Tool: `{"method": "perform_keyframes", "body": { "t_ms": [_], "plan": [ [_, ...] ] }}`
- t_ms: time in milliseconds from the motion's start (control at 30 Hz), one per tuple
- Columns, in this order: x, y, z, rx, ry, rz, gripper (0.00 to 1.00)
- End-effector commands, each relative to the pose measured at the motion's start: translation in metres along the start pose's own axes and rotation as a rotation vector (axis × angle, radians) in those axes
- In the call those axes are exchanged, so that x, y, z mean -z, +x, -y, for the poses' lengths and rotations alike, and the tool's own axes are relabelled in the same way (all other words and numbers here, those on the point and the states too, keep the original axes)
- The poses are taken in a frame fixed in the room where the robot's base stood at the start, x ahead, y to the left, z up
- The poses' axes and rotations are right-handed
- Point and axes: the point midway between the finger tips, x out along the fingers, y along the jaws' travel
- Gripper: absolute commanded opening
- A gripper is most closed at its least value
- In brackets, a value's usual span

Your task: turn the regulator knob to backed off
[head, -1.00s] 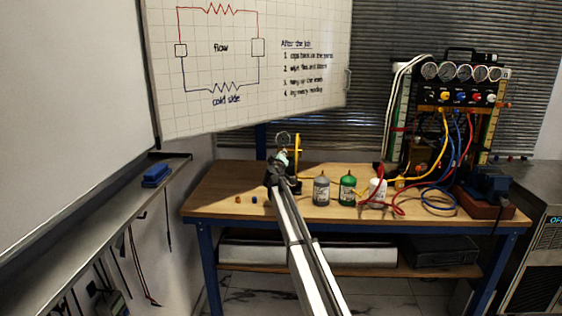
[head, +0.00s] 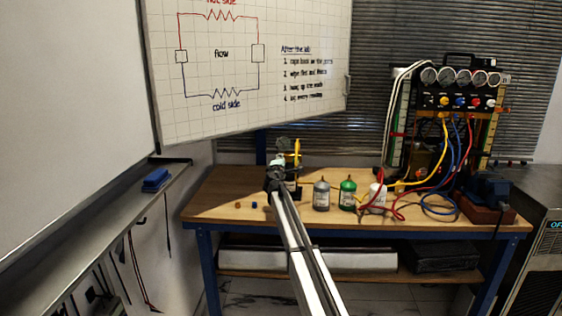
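My gripper (head: 278,168) is at the end of my arm, over the back left part of the workbench. It is in front of a small upright rig with a yellow upright part (head: 297,150) and a round gauge (head: 283,144) near its top. A small pale teal piece shows at the gripper's end; I cannot tell what it belongs to. The regulator knob cannot be made out, and my gripper and arm cover much of the rig. The fingers are too small and dark to tell whether they are open, shut or touching anything.
A gauge manifold panel (head: 455,100) with coloured hoses is at the right. Small caps (head: 254,205) lie at the left.

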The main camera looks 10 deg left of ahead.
Motion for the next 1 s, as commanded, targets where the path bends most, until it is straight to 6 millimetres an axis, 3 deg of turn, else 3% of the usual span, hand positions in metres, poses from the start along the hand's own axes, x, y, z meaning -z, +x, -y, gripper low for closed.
{"method": "perform_keyframes", "body": {
  "t_ms": [400,1000],
  "plan": [
    [0.0004,0.0011,-0.0019,-0.001,-0.251,-0.001,0.00],
    [0.0005,0.0011,-0.0013,-0.002,-0.306,-0.001,0.00]
  ]
}}
